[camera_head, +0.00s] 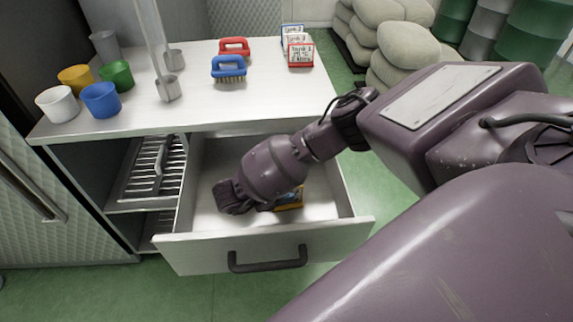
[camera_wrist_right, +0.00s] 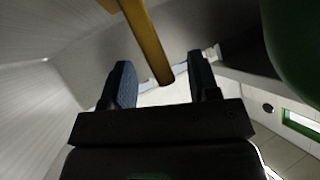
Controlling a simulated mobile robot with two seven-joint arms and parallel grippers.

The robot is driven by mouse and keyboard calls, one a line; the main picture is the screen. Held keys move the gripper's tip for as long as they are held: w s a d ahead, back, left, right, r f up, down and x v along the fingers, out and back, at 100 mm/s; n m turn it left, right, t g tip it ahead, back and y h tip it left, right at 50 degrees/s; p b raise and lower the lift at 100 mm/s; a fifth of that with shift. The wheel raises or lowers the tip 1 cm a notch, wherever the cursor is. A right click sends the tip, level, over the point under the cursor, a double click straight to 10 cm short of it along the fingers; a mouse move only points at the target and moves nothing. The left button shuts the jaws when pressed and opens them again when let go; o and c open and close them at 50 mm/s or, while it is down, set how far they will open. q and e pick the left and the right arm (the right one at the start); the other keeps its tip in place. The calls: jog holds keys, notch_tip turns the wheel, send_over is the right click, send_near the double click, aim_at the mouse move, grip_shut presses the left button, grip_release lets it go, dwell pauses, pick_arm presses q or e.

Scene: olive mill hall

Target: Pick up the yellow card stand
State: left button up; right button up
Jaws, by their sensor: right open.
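The yellow card stand (camera_head: 290,201) is inside the open drawer, mostly hidden behind my right forearm in the head view. In the right wrist view a yellow bar, which looks like part of the stand (camera_wrist_right: 147,42), comes down from the top edge and ends between the fingers. My right gripper (camera_wrist_right: 163,80) is open, with one dark finger on each side of the bar and gaps visible. In the head view my right arm reaches down into the drawer, and its fingertips are hidden. My left gripper is not in view.
The drawer (camera_head: 263,244) is pulled out, its walls close around my right arm. On the counter (camera_head: 200,102) stand several coloured cups, metal ladles, a red brush (camera_head: 234,47), a blue brush (camera_head: 229,67) and other card stands (camera_head: 300,54). Sacks (camera_head: 405,50) lie behind.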

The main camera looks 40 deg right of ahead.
grip_shut()
dwell(0.5)
